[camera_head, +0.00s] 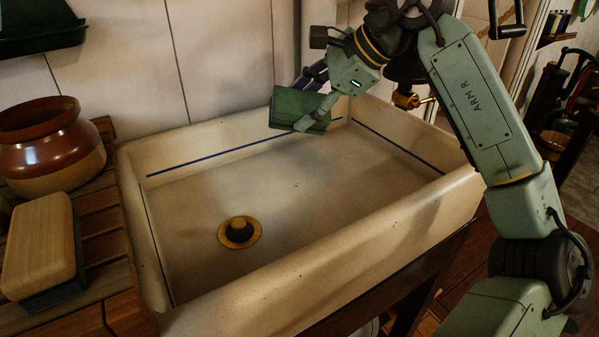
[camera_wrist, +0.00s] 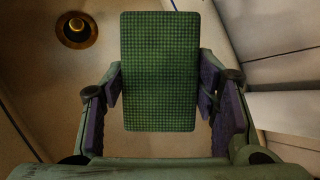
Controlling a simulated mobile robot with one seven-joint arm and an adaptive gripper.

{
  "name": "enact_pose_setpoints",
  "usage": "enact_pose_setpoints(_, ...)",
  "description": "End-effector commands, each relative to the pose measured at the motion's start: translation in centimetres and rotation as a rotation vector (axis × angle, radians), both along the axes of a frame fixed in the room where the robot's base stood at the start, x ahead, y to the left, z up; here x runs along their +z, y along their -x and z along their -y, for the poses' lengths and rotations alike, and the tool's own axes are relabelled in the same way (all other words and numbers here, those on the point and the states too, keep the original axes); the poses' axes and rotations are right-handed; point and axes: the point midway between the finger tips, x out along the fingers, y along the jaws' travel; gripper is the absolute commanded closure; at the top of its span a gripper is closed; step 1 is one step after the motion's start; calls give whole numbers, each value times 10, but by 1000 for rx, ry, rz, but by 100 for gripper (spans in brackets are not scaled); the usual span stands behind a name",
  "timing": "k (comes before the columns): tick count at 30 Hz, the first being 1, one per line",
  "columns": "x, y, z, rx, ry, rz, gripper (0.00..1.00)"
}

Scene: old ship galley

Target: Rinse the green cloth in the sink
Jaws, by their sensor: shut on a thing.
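The green cloth (camera_head: 291,108) is a flat, rectangular piece with a checked weave, which shows in the wrist view (camera_wrist: 158,70). My gripper (camera_head: 318,103) is shut on it, with one finger at each side edge in the wrist view (camera_wrist: 160,92). The cloth is held over the back right part of the cream sink (camera_head: 330,200), near its back wall. I cannot tell whether it touches the sink. The sink basin looks empty, with no water seen. A dark plug with a brass ring (camera_head: 240,232) sits at the drain, also visible in the wrist view (camera_wrist: 77,29).
A brass tap (camera_head: 406,100) is at the sink's back right, partly behind my arm. On the left, a slatted wooden board (camera_head: 105,225) bears a brown pot (camera_head: 48,145) and a wooden brush (camera_head: 40,245). The sink's middle and front are clear.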

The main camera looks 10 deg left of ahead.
Motion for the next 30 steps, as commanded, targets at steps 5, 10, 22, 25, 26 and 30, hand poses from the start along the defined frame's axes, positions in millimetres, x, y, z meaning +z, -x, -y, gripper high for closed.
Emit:
enact_pose_setpoints(5, 0, 0, 0, 0, 0, 0, 82)
enact_pose_setpoints(10, 0, 0, 0, 0, 0, 0, 82)
enact_pose_setpoints(22, 13, 0, 0, -1, 0, 1, 82)
enact_pose_setpoints(25, 24, 0, 0, -1, 1, 1, 82)
enact_pose_setpoints(26, 27, 0, 0, -1, 1, 1, 82)
enact_pose_setpoints(30, 39, 0, 0, 0, 0, 0, 82)
